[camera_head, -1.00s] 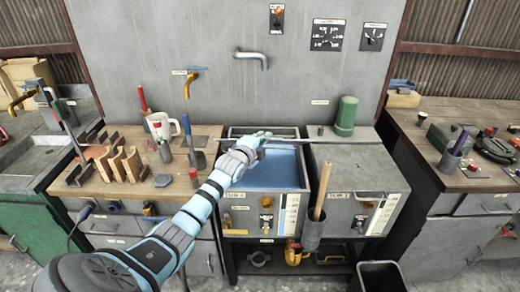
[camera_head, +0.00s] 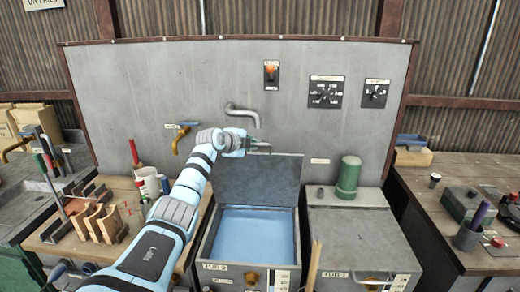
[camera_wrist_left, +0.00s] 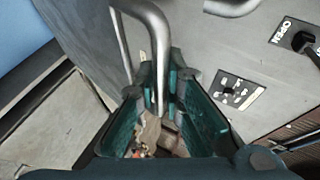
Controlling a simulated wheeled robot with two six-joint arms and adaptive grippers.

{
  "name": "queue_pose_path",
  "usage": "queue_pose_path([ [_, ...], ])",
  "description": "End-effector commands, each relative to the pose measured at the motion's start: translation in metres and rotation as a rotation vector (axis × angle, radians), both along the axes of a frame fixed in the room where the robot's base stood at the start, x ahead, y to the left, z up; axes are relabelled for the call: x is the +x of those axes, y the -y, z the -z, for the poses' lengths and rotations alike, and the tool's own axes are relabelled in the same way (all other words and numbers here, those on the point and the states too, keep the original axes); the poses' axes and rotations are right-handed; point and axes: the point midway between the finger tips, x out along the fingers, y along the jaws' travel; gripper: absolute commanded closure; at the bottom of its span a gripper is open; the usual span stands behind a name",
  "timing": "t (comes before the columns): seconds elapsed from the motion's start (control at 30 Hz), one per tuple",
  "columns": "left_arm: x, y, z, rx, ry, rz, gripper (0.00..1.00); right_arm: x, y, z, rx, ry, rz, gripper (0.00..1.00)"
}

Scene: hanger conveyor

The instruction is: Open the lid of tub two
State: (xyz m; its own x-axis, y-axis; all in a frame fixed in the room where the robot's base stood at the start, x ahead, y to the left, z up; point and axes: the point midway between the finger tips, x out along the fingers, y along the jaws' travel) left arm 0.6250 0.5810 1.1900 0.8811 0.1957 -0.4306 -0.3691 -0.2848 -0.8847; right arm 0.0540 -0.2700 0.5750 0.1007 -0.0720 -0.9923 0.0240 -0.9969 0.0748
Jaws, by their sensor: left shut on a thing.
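Tub two (camera_head: 207,247), marked with a TUB 2 label, stands in the middle of the head view with blue liquid inside. Its grey lid (camera_head: 258,180) is raised close to upright along the tub's back edge, in front of the wall panel. My left gripper (camera_head: 259,148) is at the top edge of the lid, shut on the lid's metal handle. The left wrist view shows the bent metal handle (camera_wrist_left: 150,30) running down between the green fingers of the gripper (camera_wrist_left: 160,98). My right gripper is not in view.
Tub one (camera_head: 350,238), with its lid down, stands on the right with a green canister (camera_head: 348,178) behind it. A spout (camera_head: 243,113) and a brass tap (camera_head: 183,136) project from the wall panel near my left arm. A wooden handle (camera_head: 313,265) rises in front.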

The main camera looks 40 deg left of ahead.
Motion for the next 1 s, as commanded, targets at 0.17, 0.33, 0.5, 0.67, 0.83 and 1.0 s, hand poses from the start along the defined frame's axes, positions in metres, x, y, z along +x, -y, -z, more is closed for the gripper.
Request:
queue_pose_path([
  [0.17,0.0017,0.0002,0.0009,0.004,-0.006,0.005,1.00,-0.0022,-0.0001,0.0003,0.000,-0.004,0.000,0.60],
  [0.33,0.0038,0.0025,0.0006,0.004,-0.004,0.009,1.00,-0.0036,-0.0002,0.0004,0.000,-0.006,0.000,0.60],
  [0.5,0.0041,0.0030,0.0005,0.003,-0.004,0.008,0.82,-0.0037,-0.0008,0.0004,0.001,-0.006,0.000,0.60],
  [0.67,0.0038,0.0027,0.0006,0.002,-0.004,0.008,0.70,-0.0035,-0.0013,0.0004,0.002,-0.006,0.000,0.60],
  [0.83,0.0033,0.0023,0.0008,0.001,-0.005,0.007,0.70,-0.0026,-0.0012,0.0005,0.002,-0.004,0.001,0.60],
  [1.0,-0.0055,0.0010,-0.0029,0.003,-0.003,0.003,0.70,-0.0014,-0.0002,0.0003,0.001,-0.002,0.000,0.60],
])
